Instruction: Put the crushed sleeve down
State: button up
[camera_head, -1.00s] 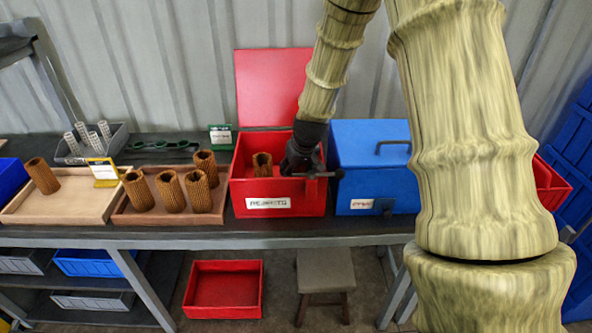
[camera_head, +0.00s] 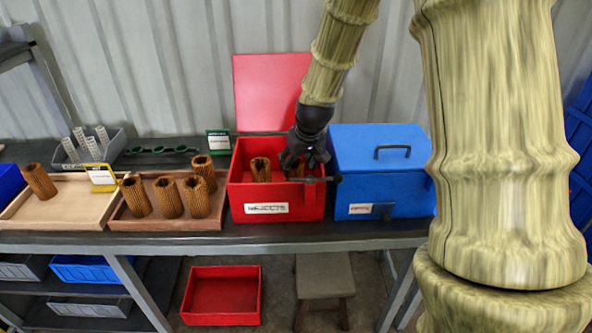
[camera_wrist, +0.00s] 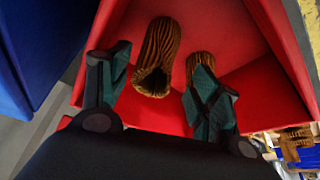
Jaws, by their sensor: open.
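The open red box labelled rejects (camera_head: 240,205) stands on the bench with its lid up. My gripper (camera_head: 304,160) is over the right part of this box, with its fingers spread. In the wrist view, a brown pleated sleeve (camera_wrist: 158,50) stands tilted in the box between my open fingers (camera_wrist: 160,68), apart from both; its dark mouth looks squashed. In the head view, this sleeve (camera_head: 297,170) is mostly hidden by my gripper. A second brown sleeve (camera_head: 261,170) stands in the left part of the box; it also shows in the wrist view (camera_wrist: 197,63), partly behind a finger.
A closed blue box (camera_head: 360,180) stands close to the right of the red box. A wooden tray (camera_head: 175,224) with several brown sleeves is on the left, beside a paler tray (camera_head: 85,212) with one sleeve. The raised red lid (camera_head: 272,90) stands behind my gripper.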

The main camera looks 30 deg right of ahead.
jog(key=shift+v, duration=2.6)
